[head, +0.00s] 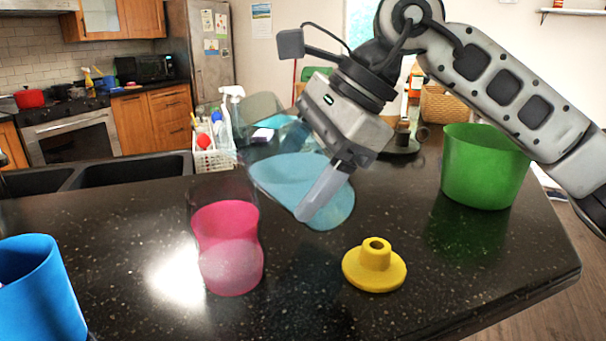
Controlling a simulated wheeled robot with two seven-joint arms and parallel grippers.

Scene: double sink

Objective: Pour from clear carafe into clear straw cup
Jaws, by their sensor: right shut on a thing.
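A clear carafe (283,178) with pale blue contents is tilted in the middle of the head view. My right gripper (312,208) reaches down from the upper right and is shut on it. Its outline is faint, so I cannot tell exactly where its mouth is. A clear cup (228,248) with pink contents stands upright on the counter, left of and nearer than the carafe. Its upper part is transparent and empty-looking; no straw can be made out. I cannot tell whether the carafe touches the cup. My left gripper is not in view.
A yellow flanged piece (375,268) lies right of the pink-filled cup on the dark counter (300,315). A blue container (38,290) stands at the left edge, a green bin (484,168) at the right. A white basket with bottles (213,158) stands behind, near the sink (125,170).

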